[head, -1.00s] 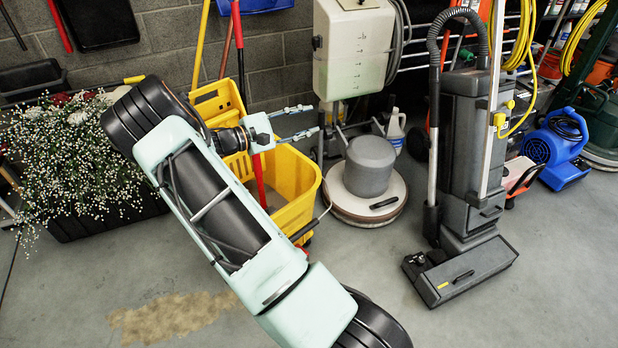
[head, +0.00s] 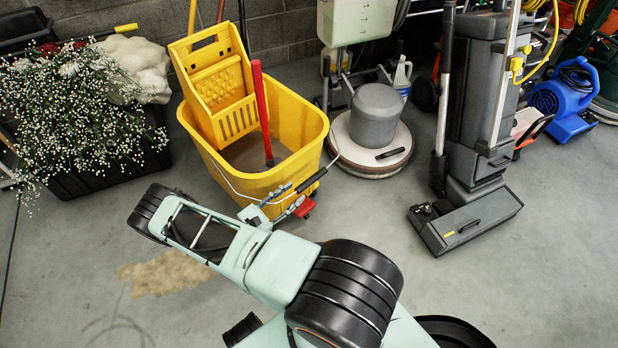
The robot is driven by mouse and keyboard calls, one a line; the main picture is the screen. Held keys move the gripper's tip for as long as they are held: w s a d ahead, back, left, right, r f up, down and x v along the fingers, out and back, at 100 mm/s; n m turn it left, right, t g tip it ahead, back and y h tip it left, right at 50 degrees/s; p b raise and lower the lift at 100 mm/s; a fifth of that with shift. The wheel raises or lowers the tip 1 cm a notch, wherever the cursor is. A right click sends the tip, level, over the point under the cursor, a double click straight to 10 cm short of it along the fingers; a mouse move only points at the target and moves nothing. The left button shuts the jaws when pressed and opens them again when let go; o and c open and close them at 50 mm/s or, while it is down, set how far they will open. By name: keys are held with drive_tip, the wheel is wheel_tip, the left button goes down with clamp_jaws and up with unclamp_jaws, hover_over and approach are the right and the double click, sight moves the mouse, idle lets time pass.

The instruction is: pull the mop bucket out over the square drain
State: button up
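The yellow mop bucket (head: 230,178) stands upright on the floor left of centre, with a yellow wringer (head: 208,75) and a red handle (head: 264,110) rising from it. Its wire bail hangs down the near side, with a dark grip (head: 313,178) near the front right corner. My gripper (head: 297,194) is at that corner, low in front of the bucket. Its two fingers are apart, with the end of the dark grip at their tips. I cannot tell whether they touch it. I see no square drain in the view.
A floor machine (head: 375,118) stands close to the bucket's right, and a grey upright vacuum (head: 470,212) is further right. A planter with white flowers (head: 80,120) is at the left.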

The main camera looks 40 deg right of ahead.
sight(313, 177)
drive_tip(key=d, duration=0.3)
drive_tip(key=d+b, duration=0.1)
drive_tip(key=d, duration=0.2)
drive_tip(key=w+d, duration=0.1)
drive_tip(key=d, duration=0.2)
drive_tip(key=shift+d+b, duration=0.25)
drive_tip(key=shift+b, duration=0.05)
clamp_jaws()
